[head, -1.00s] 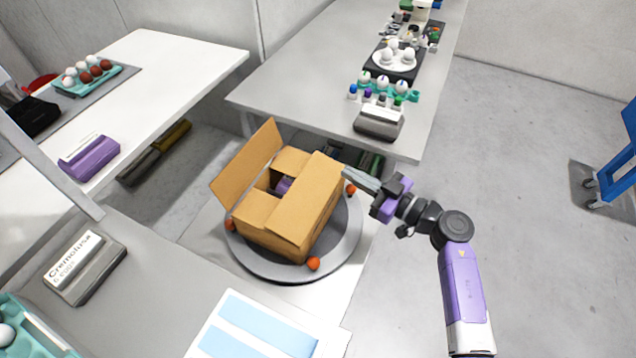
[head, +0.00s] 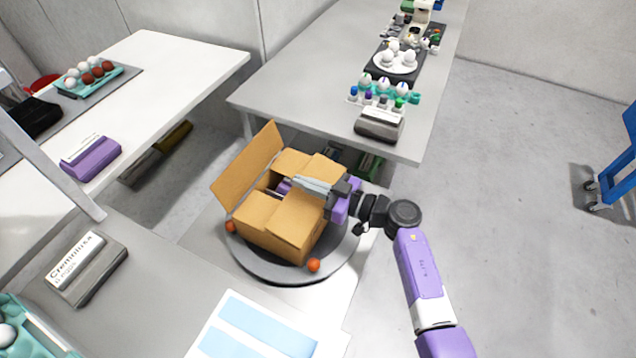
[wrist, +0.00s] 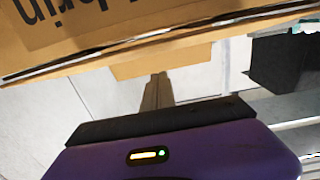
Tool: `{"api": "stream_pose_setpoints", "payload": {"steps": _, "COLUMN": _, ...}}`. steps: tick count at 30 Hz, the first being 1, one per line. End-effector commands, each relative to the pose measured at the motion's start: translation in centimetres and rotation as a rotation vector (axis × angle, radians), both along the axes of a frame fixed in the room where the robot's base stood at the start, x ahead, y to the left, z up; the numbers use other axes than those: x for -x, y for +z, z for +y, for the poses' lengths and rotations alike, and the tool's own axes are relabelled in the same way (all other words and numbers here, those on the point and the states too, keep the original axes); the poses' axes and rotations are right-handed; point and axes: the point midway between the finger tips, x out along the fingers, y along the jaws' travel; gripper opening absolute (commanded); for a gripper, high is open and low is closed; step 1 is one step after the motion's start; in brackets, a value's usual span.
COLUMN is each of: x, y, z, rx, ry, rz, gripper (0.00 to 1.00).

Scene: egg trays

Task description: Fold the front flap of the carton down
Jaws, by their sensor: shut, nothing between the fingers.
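The open brown carton (head: 270,240) sits on a round grey turntable (head: 262,268). A tall flap (head: 248,168) on its left stands up and leans outward. Smaller flaps show at the back (head: 290,161) and near end (head: 257,208), partly folded inward. A flap on the right (head: 294,222) is partly covered by my gripper (head: 300,184), which reaches across the carton's right edge. Something purple is partly visible inside. In the wrist view, the shut, empty fingers (wrist: 158,80) point towards a brown flap below a printed carton panel (wrist: 120,28). Contact is unclear.
Orange balls (head: 313,265) sit around the turntable's rim. A grey bench (head: 300,100) behind carries a grey egg box (head: 379,124) and tubes. A purple egg box (head: 90,157) lies on the left table. Open floor lies to the right.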

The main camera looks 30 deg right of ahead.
Motion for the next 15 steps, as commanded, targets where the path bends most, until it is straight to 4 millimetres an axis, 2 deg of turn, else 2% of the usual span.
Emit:
{"api": "stream_pose_setpoints", "payload": {"steps": 1, "x": -0.2, "y": -0.8, "z": 0.1, "rx": -0.002, "ry": 0.000, "rz": 0.001, "gripper": 0.00}}
{"api": "stream_pose_setpoints", "payload": {"steps": 6, "x": -0.4, "y": -2.0, "z": 0.2, "rx": 0.000, "ry": 0.000, "rz": -0.002, "gripper": 0.00}}
{"api": "stream_pose_setpoints", "payload": {"steps": 15, "x": -0.4, "y": -2.2, "z": 0.3, "rx": 0.000, "ry": 0.000, "rz": -0.002, "gripper": 0.00}}
